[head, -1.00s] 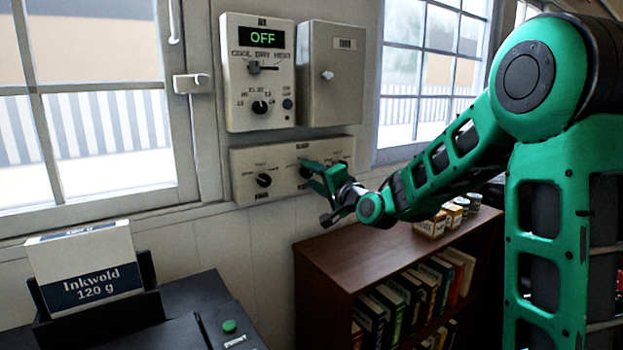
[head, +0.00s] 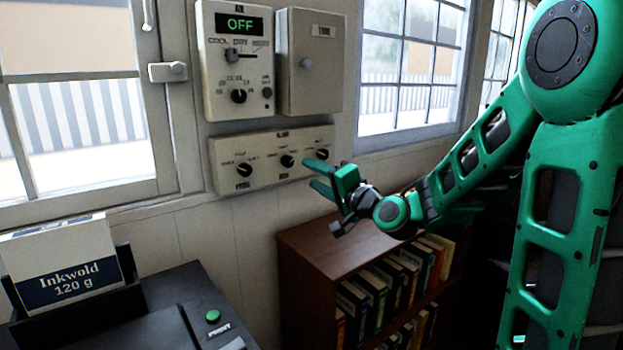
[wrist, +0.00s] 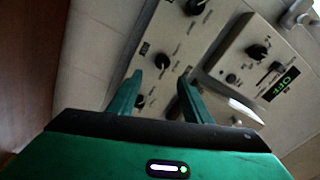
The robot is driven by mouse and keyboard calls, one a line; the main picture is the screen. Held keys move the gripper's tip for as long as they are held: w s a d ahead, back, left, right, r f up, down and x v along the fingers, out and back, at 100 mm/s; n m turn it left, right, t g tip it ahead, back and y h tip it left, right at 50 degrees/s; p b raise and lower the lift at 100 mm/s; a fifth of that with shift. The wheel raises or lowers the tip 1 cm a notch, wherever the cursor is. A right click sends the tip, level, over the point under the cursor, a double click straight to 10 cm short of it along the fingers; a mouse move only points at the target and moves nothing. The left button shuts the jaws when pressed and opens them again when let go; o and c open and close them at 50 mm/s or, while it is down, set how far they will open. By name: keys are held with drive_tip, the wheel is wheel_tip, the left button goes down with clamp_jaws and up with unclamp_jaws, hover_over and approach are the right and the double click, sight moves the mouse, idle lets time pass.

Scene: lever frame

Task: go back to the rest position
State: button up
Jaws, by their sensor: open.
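My gripper (head: 318,178) is open and empty in the head view, in front of and just below the right end of the lower knob panel (head: 228,178). It stands apart from the panel and above the bookshelf. The lower panel has three black knobs, and all of them show in the head view. In the wrist view my gripper's two green fingers (wrist: 158,92) are spread, with nothing between them. The lower panel (wrist: 180,30) lies beyond the fingertips there.
A control unit (head: 207,75) reading OFF and a closed grey box (head: 330,65) hang above the panel. A brown bookshelf (head: 305,250) with books stands below my arm. A printer (head: 165,290) with a paper pack (head: 70,265) is at lower left. Windows flank the panels.

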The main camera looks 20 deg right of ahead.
drive_tip(key=s+d+f+n+g+h, duration=0.25)
drive_tip(key=s+d+f+g, duration=0.25)
drive_tip(key=s+f, duration=0.3)
drive_tip(key=s+d+f+n+g+h, duration=0.25)
drive_tip(key=s+d+f+g, duration=0.2)
drive_tip(key=s+f, duration=0.3)
drive_tip(key=s+d+f+g, duration=0.1)
drive_tip(key=s+g, duration=0.3)
drive_tip(key=s, duration=0.8)
drive_tip(key=s+d+f+g, duration=0.2)
drive_tip(key=s+d+g, duration=0.2)
drive_tip(key=s, duration=0.9)
drive_tip(key=shift+m, duration=0.4)
drive_tip(key=shift+d, duration=0.1)
